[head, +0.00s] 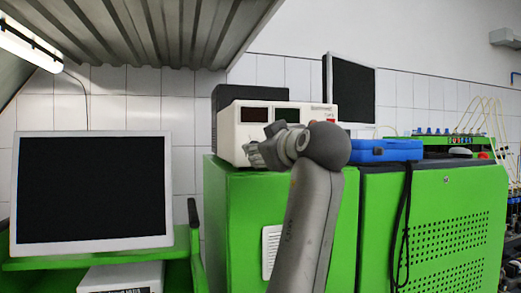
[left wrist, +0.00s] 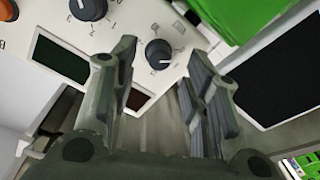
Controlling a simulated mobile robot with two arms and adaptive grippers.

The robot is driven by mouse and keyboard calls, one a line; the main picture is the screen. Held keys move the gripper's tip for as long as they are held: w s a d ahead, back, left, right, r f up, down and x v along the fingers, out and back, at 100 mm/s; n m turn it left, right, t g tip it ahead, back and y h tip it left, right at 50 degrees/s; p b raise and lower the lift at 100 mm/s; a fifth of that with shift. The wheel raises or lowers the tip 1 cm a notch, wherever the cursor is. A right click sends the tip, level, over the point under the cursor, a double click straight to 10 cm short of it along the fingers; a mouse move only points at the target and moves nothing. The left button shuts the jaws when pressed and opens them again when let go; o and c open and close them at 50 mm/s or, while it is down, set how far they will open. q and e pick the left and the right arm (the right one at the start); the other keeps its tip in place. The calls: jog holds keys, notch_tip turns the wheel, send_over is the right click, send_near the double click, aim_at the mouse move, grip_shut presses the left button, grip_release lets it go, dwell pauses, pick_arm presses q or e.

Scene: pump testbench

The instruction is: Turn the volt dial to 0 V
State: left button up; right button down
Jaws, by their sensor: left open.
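The white power supply (head: 240,145) stands on a green cabinet in the head view. My left arm hides most of its lower front. My left gripper (head: 254,155) is in front of it. In the left wrist view, a dark round dial (left wrist: 158,53) with a white mark and printed numbers shows between the two open fingertips. The fingers (left wrist: 153,68) are on either side of it; I cannot tell whether they touch it. A second dark dial (left wrist: 88,8) is at the top left edge, partly cut off. I cannot read which one is the volt dial. My right gripper is not in view.
The panel has a dark green display (left wrist: 62,60) and a red display (left wrist: 135,100). A monitor (head: 92,190) stands at left, and a metal shelf (head: 150,30) hangs overhead.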

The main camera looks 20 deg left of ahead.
pick_arm(q)
jog(key=v, duration=0.9)
jog(key=shift+s+d, duration=0.25)
jog(key=shift+d, duration=0.05)
jog(key=shift+f, duration=0.15)
